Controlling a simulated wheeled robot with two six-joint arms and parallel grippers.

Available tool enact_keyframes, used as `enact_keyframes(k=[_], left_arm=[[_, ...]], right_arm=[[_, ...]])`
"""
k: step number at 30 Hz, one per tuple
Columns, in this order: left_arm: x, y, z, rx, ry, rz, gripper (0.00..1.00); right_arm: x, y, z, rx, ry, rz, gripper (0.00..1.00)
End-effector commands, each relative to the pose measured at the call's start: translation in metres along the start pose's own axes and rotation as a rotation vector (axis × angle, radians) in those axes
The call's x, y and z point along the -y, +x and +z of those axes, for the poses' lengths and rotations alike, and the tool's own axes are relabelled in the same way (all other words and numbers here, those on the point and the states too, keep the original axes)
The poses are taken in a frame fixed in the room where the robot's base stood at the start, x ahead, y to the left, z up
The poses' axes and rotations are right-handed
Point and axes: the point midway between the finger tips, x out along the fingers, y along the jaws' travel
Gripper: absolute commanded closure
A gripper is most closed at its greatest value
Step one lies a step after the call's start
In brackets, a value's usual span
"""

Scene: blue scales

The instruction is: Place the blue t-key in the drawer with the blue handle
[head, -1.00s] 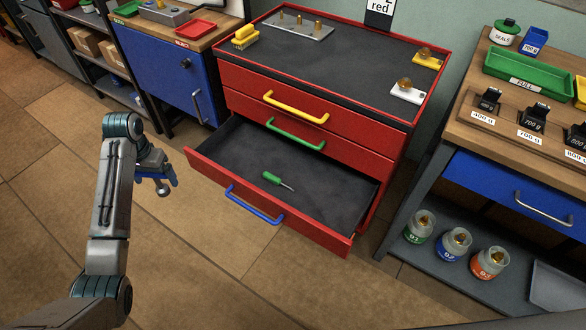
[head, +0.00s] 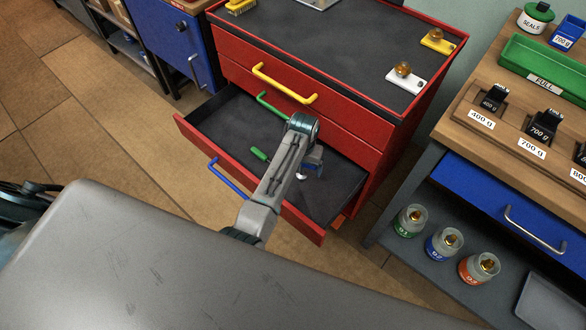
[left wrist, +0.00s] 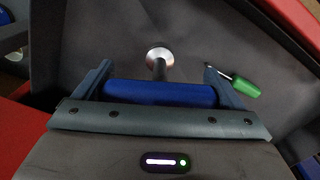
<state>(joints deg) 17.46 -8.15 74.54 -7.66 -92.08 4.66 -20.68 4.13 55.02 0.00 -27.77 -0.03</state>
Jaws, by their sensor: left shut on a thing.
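The blue t-key (left wrist: 160,93) is held crosswise between my left gripper's fingers in the left wrist view, its shaft and round silver end pointing away toward the grey drawer floor. In the head view my left gripper (head: 311,166) is shut on it, over the right part of the open drawer, and the arm hides much of the key. The red drawer (head: 215,160) with the blue handle (head: 228,178) is pulled out. I cannot tell whether the key touches the drawer floor. My right gripper is not in view.
A green screwdriver (head: 259,154) lies in the drawer, partly hidden by my arm; it also shows in the left wrist view (left wrist: 245,87). The drawer with the green handle (head: 272,105) is shut above. A workbench (head: 470,112) with jars on its shelf stands at right.

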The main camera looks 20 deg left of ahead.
Motion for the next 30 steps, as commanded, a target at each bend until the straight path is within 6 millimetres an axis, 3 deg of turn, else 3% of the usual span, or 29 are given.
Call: enact_keyframes(k=[13, 26, 27, 30], left_arm=[[0.001, 0.054, -0.001, -0.001, 0.0, 0.0, 0.41], [0.001, 0.061, -0.001, -0.001, 0.0, 0.001, 0.41], [0.001, 0.06, 0.0, -0.001, 0.0, 0.001, 0.01], [0.001, 0.06, 0.0, -0.001, 0.0, 0.001, 0.0]], right_arm=[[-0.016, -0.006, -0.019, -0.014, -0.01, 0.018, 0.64], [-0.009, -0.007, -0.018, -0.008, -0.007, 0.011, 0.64], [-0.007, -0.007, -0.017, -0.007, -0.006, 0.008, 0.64], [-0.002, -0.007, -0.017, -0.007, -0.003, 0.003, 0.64]])
